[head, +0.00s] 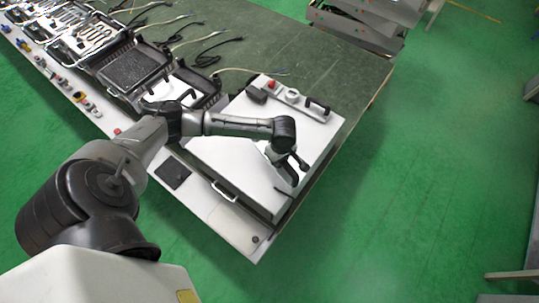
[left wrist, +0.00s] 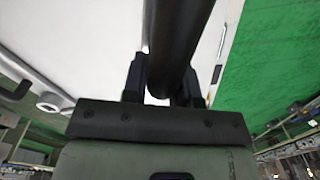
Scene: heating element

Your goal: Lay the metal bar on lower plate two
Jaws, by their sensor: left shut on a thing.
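My left gripper (head: 298,163) is at the right side of a white box-like unit (head: 235,160) in the head view. In the left wrist view its fingers (left wrist: 162,88) are shut on a dark round bar or handle (left wrist: 178,38), which runs up out of the picture. I cannot tell whether this is the metal bar or part of the unit. In the head view the held thing is small and mostly hidden. Open units with a dark plate (head: 133,68) and a pale plate (head: 187,96) stand along the bench; I cannot tell which is lower plate two. My right gripper is not in view.
A black handle (head: 318,106) and a red knob (head: 270,85) sit on the white unit's far edge. Several silver pieces (head: 95,38) lie on units farther left. Cables lie on the dark green bench top (head: 300,50). Green floor is free on the right.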

